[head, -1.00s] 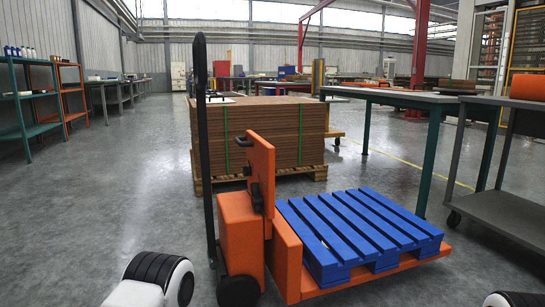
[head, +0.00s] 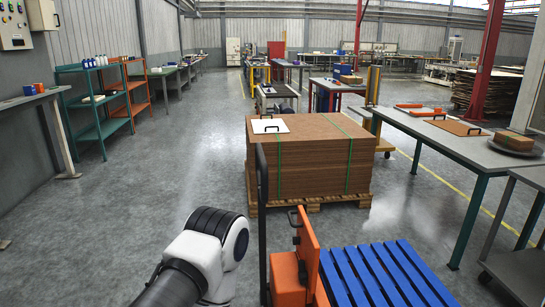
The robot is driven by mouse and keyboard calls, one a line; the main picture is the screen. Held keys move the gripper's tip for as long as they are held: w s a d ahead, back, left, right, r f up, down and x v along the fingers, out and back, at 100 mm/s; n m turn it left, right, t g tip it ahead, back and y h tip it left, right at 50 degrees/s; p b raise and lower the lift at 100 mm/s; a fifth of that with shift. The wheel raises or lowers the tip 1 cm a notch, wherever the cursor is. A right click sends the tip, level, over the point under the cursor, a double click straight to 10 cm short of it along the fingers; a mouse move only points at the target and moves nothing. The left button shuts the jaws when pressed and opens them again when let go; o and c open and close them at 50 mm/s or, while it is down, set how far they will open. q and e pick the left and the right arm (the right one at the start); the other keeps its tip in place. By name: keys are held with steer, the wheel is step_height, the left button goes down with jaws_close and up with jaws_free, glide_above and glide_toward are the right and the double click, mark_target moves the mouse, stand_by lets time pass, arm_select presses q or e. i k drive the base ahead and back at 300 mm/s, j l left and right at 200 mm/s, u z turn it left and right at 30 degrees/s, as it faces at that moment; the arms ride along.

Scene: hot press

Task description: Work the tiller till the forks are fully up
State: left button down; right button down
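An orange pallet truck (head: 288,281) stands at the bottom centre, with a blue slatted pallet (head: 378,272) over its forks. Its black upright tiller (head: 262,215) rises on the left side and looks close to vertical. A small black handle (head: 295,217) sits on the orange upright plate (head: 308,250). The forks are not visible under the pallet now, so their height cannot be told. My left arm reaches in from the bottom, left of the tiller, and its gripper is out of view. My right gripper is not in view.
A strapped stack of brown boards (head: 305,165) on a wooden pallet stands just beyond the truck. A long table (head: 440,135) and a grey cart (head: 520,270) are on the right. Green shelving (head: 95,115) stands at the left. The floor on the left is open.

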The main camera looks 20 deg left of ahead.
mark_target(261, 166)
steer(key=u, duration=0.55)
steer(key=i+l+u, duration=0.2)
steer(key=l, duration=0.15)
steer(key=i+l+u, duration=0.15)
steer(key=l, duration=0.2)
steer(key=i+l+u, duration=0.2)
steer(key=l, duration=0.15)
steer(key=i+l+u, duration=0.15)
steer(key=l, duration=0.25)
steer(key=i+l+u, duration=0.2)
steer(key=l, duration=0.25)
steer(key=l+u, duration=0.15)
steer(key=l, duration=0.25)
steer(key=i+l, duration=0.1)
steer(key=l, duration=0.4)
steer(key=i+l, duration=0.1)
steer(key=l, duration=0.4)
steer(key=i+l, duration=0.1)
steer(key=l, duration=0.35)
steer(key=i+l, duration=0.1)
steer(key=l, duration=0.4)
